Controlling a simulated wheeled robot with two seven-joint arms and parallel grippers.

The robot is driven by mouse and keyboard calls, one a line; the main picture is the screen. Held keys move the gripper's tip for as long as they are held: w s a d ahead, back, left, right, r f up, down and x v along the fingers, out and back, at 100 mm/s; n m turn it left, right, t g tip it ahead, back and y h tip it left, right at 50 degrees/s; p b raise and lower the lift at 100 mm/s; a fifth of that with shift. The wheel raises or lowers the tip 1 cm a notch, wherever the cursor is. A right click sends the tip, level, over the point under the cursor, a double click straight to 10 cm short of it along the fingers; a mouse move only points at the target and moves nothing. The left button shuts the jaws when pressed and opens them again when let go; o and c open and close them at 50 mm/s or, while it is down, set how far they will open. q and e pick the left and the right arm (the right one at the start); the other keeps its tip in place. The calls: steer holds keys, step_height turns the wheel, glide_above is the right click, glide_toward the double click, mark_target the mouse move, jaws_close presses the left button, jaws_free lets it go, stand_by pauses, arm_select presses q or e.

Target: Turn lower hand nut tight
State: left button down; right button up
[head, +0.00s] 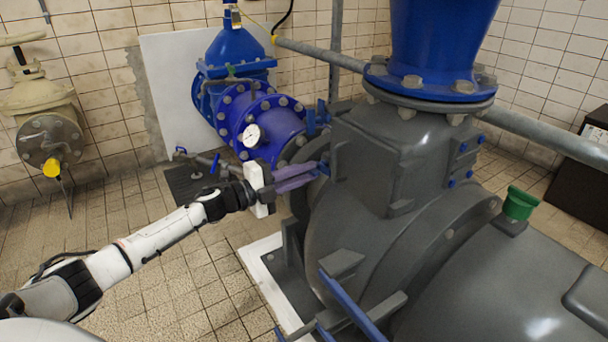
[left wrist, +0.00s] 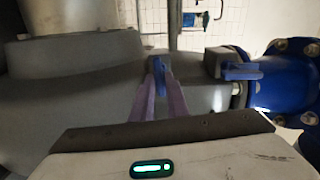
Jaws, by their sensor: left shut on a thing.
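My left gripper (head: 318,170) reaches in from the left to the side of the grey pump housing (head: 375,190). Its purple fingers are closed on a small blue hand nut (left wrist: 158,70), seen between the fingertips in the left wrist view. Another blue hand nut (left wrist: 241,71) sits on a grey lug to the right in the left wrist view, apart from my fingers. How tight the nut is cannot be told. My right gripper is in neither view.
A blue flanged pipe (head: 275,125) with a white gauge (head: 252,135) stands behind the gripper. A blue bar (head: 350,305) juts out at the pump's lower front. A beige valve (head: 45,110) is at the far left.

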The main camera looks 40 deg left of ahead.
arm_select(q)
steer(key=shift+d+f+m, duration=0.1)
steer(key=shift+m, duration=0.3)
steer(key=c, duration=1.8)
jaws_free()
steer(key=shift+c, duration=0.2)
